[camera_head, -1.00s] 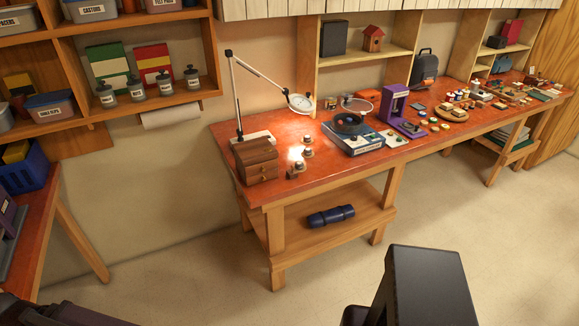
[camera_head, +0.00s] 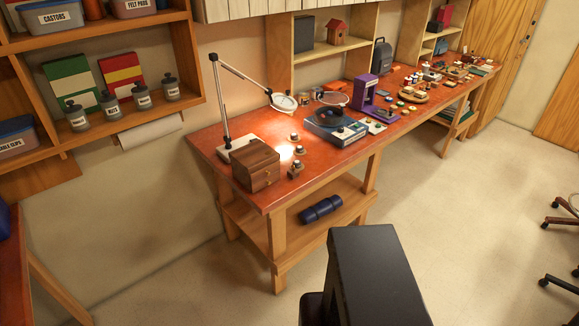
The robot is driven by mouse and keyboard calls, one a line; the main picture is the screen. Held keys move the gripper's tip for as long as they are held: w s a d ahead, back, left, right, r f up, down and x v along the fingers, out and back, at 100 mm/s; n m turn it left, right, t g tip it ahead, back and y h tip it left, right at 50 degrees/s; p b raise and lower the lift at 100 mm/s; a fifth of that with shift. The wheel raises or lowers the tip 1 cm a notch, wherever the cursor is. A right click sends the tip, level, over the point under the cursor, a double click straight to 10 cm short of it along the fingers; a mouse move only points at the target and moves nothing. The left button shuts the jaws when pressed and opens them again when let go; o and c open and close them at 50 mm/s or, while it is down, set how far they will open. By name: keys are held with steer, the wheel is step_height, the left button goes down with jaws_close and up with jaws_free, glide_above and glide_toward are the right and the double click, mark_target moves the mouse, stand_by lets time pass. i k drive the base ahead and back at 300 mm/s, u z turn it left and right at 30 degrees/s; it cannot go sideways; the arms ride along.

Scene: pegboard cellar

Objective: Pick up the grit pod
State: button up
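I cannot tell for sure which thing is the grit pod. Several small knob-like pieces (camera_head: 299,150) with pale or metallic tops stand on the red-topped workbench (camera_head: 215,143), near its left end. One of them, a small brown block with a dark top (camera_head: 295,170), stands close to the front edge. They are too small to read any label. A wooden drawer box (camera_head: 255,167) stands to their left. My gripper is not in view; only a dark part of my own body shows at the lower middle.
A magnifier lamp (camera_head: 225,110) leans over the bench's left end. A blue machine with a dark round bowl (camera_head: 335,128) and a purple stand (camera_head: 366,95) are further along. A blue roll (camera_head: 321,209) lies on the lower shelf. Floor (camera_head: 470,220) in front is clear, with chair legs (camera_head: 560,215) at right.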

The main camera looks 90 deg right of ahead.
mark_target(297, 163)
steer(key=i, duration=0.2)
steer(key=u, duration=0.7)
steer(key=k, duration=0.15)
steer(key=z, duration=3.05)
steer(key=i, duration=0.6)
steer(key=z, duration=0.1)
